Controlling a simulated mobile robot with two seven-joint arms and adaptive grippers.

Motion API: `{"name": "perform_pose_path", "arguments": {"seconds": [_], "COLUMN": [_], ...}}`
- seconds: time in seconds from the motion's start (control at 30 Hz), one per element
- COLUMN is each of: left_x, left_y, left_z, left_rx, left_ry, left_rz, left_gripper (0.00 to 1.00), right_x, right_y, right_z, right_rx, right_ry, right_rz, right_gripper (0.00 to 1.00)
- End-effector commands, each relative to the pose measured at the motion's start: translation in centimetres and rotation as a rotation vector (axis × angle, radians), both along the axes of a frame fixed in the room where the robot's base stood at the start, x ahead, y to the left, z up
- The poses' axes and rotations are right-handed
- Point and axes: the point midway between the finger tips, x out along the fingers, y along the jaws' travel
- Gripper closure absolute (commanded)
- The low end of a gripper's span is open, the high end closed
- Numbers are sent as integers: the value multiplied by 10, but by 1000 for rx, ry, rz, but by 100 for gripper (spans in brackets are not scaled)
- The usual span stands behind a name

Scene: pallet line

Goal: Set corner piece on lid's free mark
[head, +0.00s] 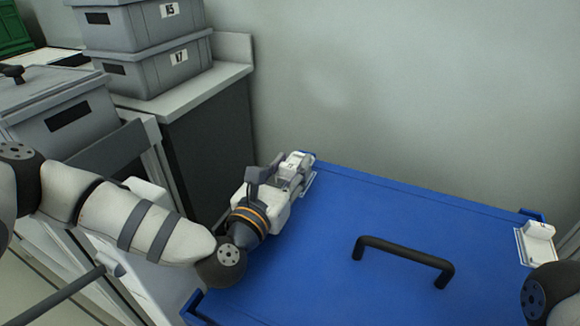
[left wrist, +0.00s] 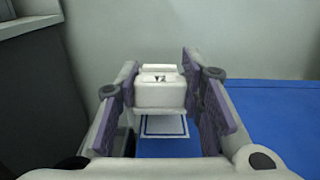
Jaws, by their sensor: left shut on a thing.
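A white corner piece (left wrist: 160,93) marked Y2 is between the purple-padded fingers of my left gripper (left wrist: 163,98) in the left wrist view. In the head view my left gripper (head: 291,172) is shut on this piece (head: 299,158) at the far left corner of the blue lid (head: 400,210). A white mark with a blue outline (left wrist: 165,127) shows just below the piece; I cannot tell whether the piece touches it. Part of this mark (head: 309,184) also shows beside the gripper. My right gripper is not in view.
Another white corner piece (head: 539,230) sits on a mark at the lid's right corner. A dark handle (head: 404,260) stands up from the lid's middle. Grey bins (head: 155,68) are stacked on a counter at the left. A pale wall stands behind the lid.

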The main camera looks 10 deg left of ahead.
Motion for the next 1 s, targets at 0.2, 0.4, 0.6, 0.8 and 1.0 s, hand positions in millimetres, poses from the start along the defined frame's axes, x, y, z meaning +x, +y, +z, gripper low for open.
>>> {"name": "perform_pose_path", "arguments": {"seconds": [0.2,0.4,0.6,0.8,1.0], "left_x": [0,0,0,0,-17], "left_y": [0,0,0,0,4], "left_z": [-9,-11,-11,-8,1], "left_rx": [-1,-1,0,0,-1], "left_ry": [2,0,1,0,3], "left_rz": [0,0,0,0,0], "left_gripper": [97,63,45,45,45], "right_x": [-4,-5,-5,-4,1], "right_y": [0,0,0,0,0], "right_z": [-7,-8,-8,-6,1], "right_rx": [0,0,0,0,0], "right_ry": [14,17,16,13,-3], "right_rz": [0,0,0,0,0], "right_gripper": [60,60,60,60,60]}}
